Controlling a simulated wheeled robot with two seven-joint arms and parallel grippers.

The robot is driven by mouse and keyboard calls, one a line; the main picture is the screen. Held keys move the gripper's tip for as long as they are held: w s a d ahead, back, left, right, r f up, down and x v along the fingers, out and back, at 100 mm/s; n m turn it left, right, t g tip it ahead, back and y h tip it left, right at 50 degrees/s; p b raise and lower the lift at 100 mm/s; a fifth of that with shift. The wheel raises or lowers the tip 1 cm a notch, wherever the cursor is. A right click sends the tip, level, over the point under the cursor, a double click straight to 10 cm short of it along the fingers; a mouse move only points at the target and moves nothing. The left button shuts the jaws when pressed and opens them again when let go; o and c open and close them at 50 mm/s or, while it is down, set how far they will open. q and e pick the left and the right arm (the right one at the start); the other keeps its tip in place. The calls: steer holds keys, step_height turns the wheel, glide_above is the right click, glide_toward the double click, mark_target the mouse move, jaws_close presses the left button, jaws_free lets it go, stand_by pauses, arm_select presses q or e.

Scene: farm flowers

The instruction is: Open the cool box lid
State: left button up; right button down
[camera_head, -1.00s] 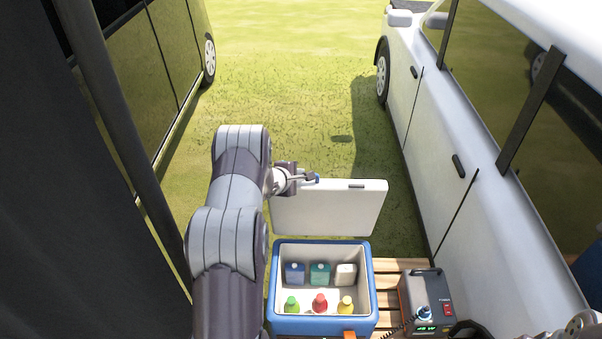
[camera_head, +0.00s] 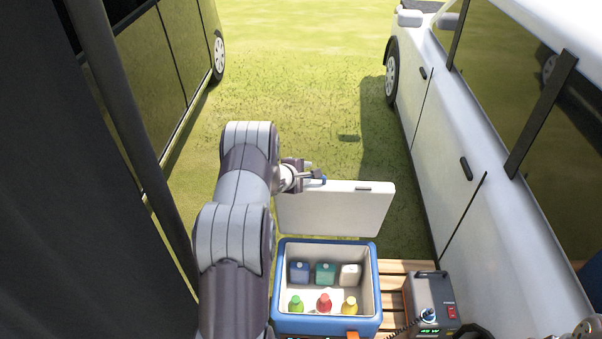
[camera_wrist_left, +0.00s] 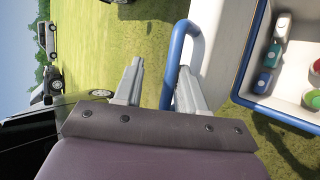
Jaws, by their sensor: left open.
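The cool box (camera_head: 276,290) is blue outside and pale inside, and it stands open on a slatted wooden surface. Its white lid (camera_head: 335,212) stands raised along the far side. My left gripper (camera_head: 314,172) is open at the lid's upper left edge. In the left wrist view, a blue bar (camera_wrist_left: 176,52) along the lid (camera_wrist_left: 212,45) runs between the parted fingers of my left gripper (camera_wrist_left: 160,80). I cannot tell whether a finger touches it.
Several bottles and cartons, such as a red bottle (camera_head: 324,303), are inside the box. A grey device (camera_head: 428,300) with a cable stands to its right. A white van (camera_head: 450,150) flanks the right, a dark vehicle (camera_head: 150,80) the left. Grass lies beyond.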

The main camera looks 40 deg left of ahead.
arm_select(q)
steer(key=shift+s+r, duration=0.2)
steer(key=shift+s, duration=0.15)
steer(key=b+v, duration=0.2)
steer(key=v, duration=0.9)
steer(key=shift+s+r, duration=0.25)
steer(key=shift+s, duration=0.1)
